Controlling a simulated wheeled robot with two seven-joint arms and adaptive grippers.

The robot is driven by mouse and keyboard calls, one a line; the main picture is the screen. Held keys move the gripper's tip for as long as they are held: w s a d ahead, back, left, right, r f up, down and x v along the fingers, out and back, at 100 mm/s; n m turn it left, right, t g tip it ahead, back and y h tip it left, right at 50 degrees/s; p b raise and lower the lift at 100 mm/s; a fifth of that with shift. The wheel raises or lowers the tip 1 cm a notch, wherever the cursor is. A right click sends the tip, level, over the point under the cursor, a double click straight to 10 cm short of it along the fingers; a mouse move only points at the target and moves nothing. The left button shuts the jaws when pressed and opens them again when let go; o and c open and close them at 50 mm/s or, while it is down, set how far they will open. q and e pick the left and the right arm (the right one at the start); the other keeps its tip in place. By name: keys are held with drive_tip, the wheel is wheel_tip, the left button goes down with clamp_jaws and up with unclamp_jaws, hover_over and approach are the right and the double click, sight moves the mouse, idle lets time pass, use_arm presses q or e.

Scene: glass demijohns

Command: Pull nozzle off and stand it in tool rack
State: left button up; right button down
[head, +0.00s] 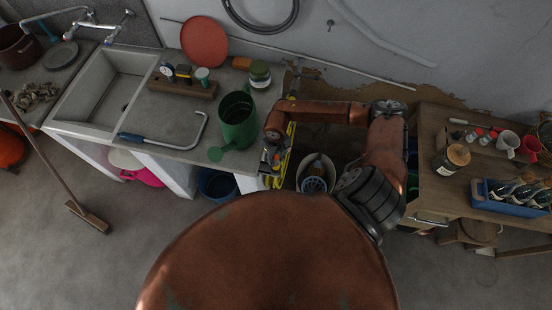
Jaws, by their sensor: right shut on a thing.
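My right gripper (271,158) reaches down at the right edge of the sink counter, beside a yellow hose-like thing (285,150). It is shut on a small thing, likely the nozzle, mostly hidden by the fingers. I cannot tell whether the nozzle is still joined to anything. A wooden rack (187,91) with several small upright items stands at the back of the counter, to the left of the gripper. It may be the tool rack. My left gripper is not in view.
A green watering can (238,125) stands close left of my right gripper. A blue-handled bent tool (165,135) lies on the counter front. A green-lidded jar (260,74) stands behind. A white bucket (316,172) is below right. A wooden bench (450,190) is at right.

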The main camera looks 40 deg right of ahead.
drive_tip(key=shift+r, duration=0.25)
idle(0.4)
drive_tip(key=shift+r+p, duration=1.1)
drive_tip(key=shift+r, duration=0.35)
drive_tip(key=shift+r, duration=0.1)
drive_tip(key=shift+r+p, duration=0.9)
drive_tip(key=shift+r, duration=0.5)
wheel_tip(320, 180, up, 3)
drive_tip(key=shift+r+p, duration=0.1)
drive_tip(key=shift+p, duration=0.9)
wheel_tip(320, 180, up, 15)
drive_tip(key=shift+f, duration=0.25)
